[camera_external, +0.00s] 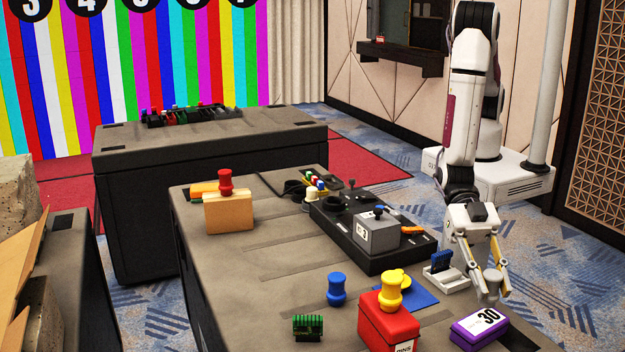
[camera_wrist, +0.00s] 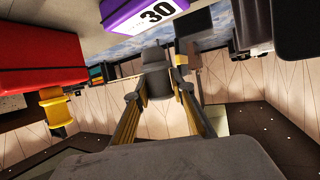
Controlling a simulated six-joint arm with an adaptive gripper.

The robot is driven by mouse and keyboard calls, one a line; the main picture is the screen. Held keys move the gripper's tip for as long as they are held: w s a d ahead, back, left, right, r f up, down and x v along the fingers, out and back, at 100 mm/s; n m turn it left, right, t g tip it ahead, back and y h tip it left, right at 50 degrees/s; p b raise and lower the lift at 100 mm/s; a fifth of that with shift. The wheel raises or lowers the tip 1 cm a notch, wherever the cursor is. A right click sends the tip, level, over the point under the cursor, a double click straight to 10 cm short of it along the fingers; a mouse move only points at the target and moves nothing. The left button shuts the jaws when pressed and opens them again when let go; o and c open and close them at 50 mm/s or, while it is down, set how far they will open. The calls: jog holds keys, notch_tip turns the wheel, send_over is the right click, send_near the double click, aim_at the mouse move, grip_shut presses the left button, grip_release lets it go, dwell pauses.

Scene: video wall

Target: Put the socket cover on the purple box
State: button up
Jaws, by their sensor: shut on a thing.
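My gripper (camera_external: 490,287) hangs just behind the near right edge of the table, with its fingers pointing down. It is shut on a small grey piece (camera_external: 491,283), which I take to be the socket cover. In the wrist view the grey piece (camera_wrist: 155,75) sits between the two yellow-sided fingers (camera_wrist: 158,95). The purple box (camera_external: 478,328) lies at the table's front right corner, with a white label reading 30. It also shows at the top of the wrist view (camera_wrist: 125,18). The held piece is apart from the box, a little behind and above it.
A red box (camera_external: 388,325) with a yellow knob piece (camera_external: 391,288) stands left of the purple box. A blue piece (camera_external: 336,289), a green connector (camera_external: 308,327) and a blue-and-white holder (camera_external: 440,268) are near. A black console (camera_external: 385,250) with a grey box (camera_external: 377,232) lies behind.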

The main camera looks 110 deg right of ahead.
aim_at(474, 287)
jog(key=shift+f, duration=1.85)
jog(key=shift+f, duration=0.1)
jog(key=o, duration=0.8)
jog(key=shift+v, duration=6.05)
jog(key=shift+w, duration=0.1)
